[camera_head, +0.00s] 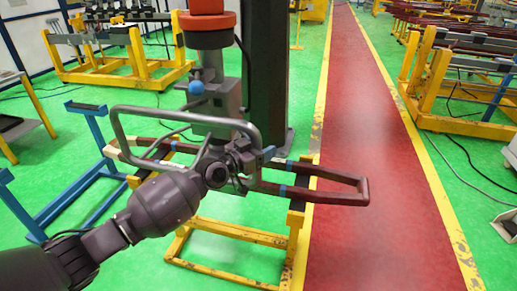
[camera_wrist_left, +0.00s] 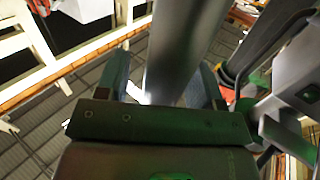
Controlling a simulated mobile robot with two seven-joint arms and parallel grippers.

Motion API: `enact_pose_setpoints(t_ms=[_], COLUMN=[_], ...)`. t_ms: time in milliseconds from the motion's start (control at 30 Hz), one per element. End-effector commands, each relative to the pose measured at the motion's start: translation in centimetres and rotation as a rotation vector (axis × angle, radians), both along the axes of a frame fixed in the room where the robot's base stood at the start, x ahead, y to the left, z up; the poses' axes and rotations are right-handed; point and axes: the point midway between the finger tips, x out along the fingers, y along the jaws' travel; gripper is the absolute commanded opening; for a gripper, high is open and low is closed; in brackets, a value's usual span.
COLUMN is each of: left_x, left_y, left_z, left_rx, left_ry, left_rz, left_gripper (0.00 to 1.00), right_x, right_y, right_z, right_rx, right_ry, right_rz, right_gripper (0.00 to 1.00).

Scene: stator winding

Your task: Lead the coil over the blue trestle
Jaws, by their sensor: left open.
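The coil (camera_head: 342,198) is a long dark red loop with blue bands and a pale left end. It lies across a yellow trestle (camera_head: 228,231), passing behind my arm and the lifting tool. The blue trestle (camera_head: 88,108) stands to the left, apart from my gripper. My left gripper (camera_head: 259,158) is at the bent grey tube handle (camera_head: 186,114) of the hanging lifting tool, above the coil. In the left wrist view its jaws (camera_wrist_left: 162,85) are open, with a thick grey bar between them. Whether they touch it is unclear. My right gripper is not in view.
An orange hoist body (camera_head: 207,25) hangs above, beside a dark column (camera_head: 265,75). Yellow racks stand at the back left (camera_head: 115,72) and right (camera_head: 430,85). A red walkway (camera_head: 365,110) with yellow edges runs clear on the right. Cables lie on the green floor.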

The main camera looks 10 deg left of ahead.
Motion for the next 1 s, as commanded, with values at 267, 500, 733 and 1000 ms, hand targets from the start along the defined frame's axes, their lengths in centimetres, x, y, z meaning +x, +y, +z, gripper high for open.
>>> enact_pose_setpoints(t_ms=[267, 500, 733, 1000], left_x=[-0.02, -0.03, -0.03, -0.03], left_y=[0.03, 0.03, 0.05, 0.05], left_z=[-0.01, -0.02, -0.02, -0.03], left_rx=[0.0, 0.0, 0.0, 0.001], left_ry=[0.0, 0.0, 0.0, 0.001], left_rz=[0.0, 0.0, 0.0, 0.0], left_gripper=[0.34, 0.0, 0.3, 0.0], right_x=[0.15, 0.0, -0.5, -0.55], right_y=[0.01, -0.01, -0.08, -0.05], right_z=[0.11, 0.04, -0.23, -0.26], right_rx=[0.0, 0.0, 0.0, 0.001], right_ry=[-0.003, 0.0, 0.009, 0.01], right_rz=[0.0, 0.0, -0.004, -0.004], right_gripper=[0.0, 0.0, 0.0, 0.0])
